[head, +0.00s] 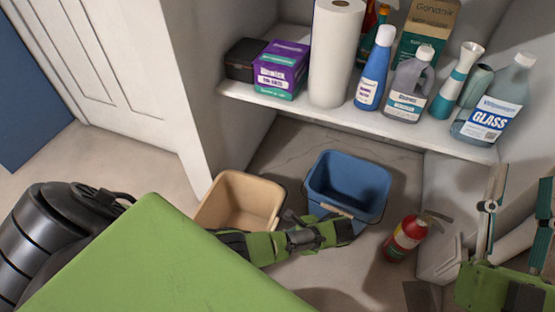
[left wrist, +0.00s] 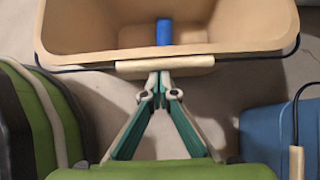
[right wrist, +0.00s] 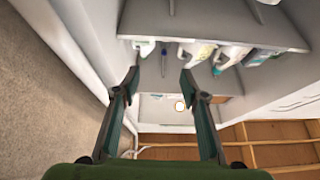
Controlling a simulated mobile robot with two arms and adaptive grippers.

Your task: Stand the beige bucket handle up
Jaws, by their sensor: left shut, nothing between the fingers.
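The beige bucket (head: 238,197) stands on the floor below the shelf. In the left wrist view its beige wall (left wrist: 75,27) fills the top, with a small blue thing inside. Its dark wire handle with a beige grip (left wrist: 165,66) lies lowered along the near side of the rim. My left gripper (left wrist: 160,77) is shut and empty, its tips right at the underside of the grip; I cannot tell whether they touch. In the head view the left gripper (head: 291,217) partly hides the bucket's near side. My right gripper (head: 522,178) is open and empty at the far right.
A blue bucket (head: 347,184) stands close to the right of the beige one; its edge also shows in the left wrist view (left wrist: 262,140). A red fire extinguisher (head: 405,238) is further right. A white shelf (head: 320,122) with bottles and boxes overhangs behind. A green surface covers the near left.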

